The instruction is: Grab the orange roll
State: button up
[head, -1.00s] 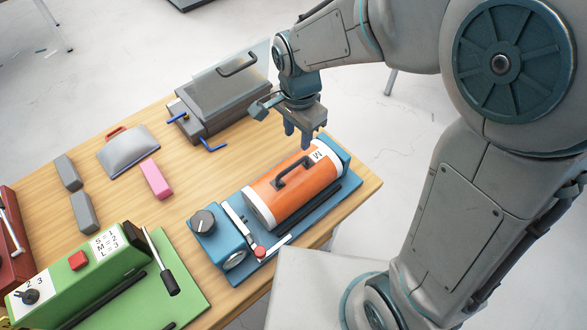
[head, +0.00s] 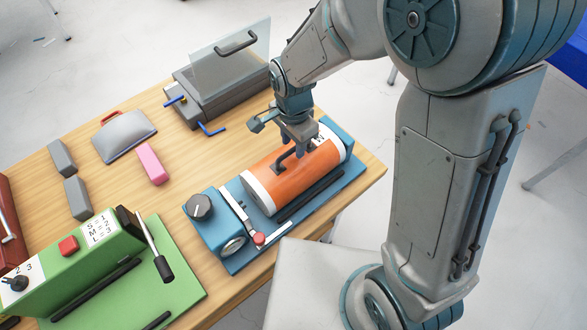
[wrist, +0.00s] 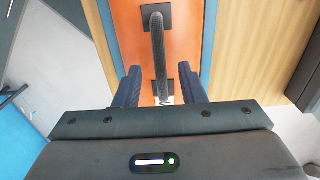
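The orange roll (head: 290,178) has white end bands and a black handle on top. It lies in the blue machine (head: 215,222) near the table's right edge. My gripper (head: 301,152) is just above the roll, over the far part of its handle. In the wrist view my gripper (wrist: 160,88) has its two dark fingers apart, one on each side of the black handle (wrist: 157,45), with gaps visible between. The orange surface (wrist: 130,50) shows behind the handle. My gripper partly hides the far end of the roll in the head view.
A grey box with a raised clear lid (head: 230,60) stands behind the blue machine. A green machine (head: 90,262) is at the lower left. A grey domed piece (head: 124,137), a pink block (head: 152,164) and grey blocks (head: 77,198) lie on the wooden table (head: 150,205).

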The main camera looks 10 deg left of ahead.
aim_at(293, 148)
notch_tip(293, 148, down, 4)
jog(key=shift+w+r+b, duration=0.1)
jog(key=shift+r+b, duration=0.05)
jog(key=shift+b, duration=0.65)
jog(key=shift+r, duration=0.1)
grip_shut()
dwell(0.6)
